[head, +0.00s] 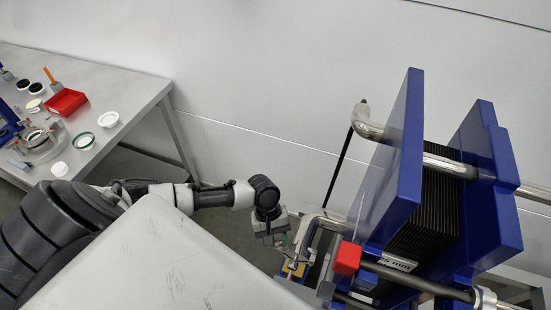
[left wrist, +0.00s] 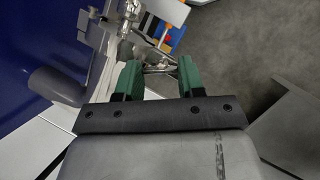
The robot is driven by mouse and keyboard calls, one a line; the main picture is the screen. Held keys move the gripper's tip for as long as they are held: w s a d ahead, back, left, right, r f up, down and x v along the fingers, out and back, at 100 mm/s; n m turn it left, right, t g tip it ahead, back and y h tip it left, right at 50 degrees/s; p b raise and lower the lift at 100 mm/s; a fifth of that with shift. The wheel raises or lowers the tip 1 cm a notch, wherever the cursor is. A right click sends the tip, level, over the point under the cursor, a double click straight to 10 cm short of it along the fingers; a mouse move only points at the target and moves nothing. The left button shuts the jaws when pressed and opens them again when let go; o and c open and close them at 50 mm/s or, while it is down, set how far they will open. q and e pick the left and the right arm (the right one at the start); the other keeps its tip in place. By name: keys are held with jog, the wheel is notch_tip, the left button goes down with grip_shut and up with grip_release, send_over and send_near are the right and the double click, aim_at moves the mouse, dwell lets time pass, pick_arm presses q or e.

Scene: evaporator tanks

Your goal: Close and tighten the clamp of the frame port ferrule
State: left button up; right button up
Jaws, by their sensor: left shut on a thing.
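My left gripper (head: 283,245) reaches down beside the steel pipe fitting (head: 318,222) on the left side of the blue plate frame. In the left wrist view, its two green fingers (left wrist: 160,76) stand either side of a shiny metal piece of the clamp (left wrist: 160,69), which looks like its wing nut or handle, and are shut on it. My right gripper is not in view.
The blue plate pack (head: 400,165) stands at the right, with a red block (head: 347,258) low in front. A steel table (head: 135,95) with a red bin (head: 66,101) and several small parts is at the left. In the left wrist view, grey floor (left wrist: 245,50) is clear at the right.

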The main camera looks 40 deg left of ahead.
pick_arm(q)
jog(key=shift+m, duration=0.6)
jog(key=o, duration=0.8)
jog(key=shift+o, duration=0.6)
jog(key=shift+r, duration=0.1)
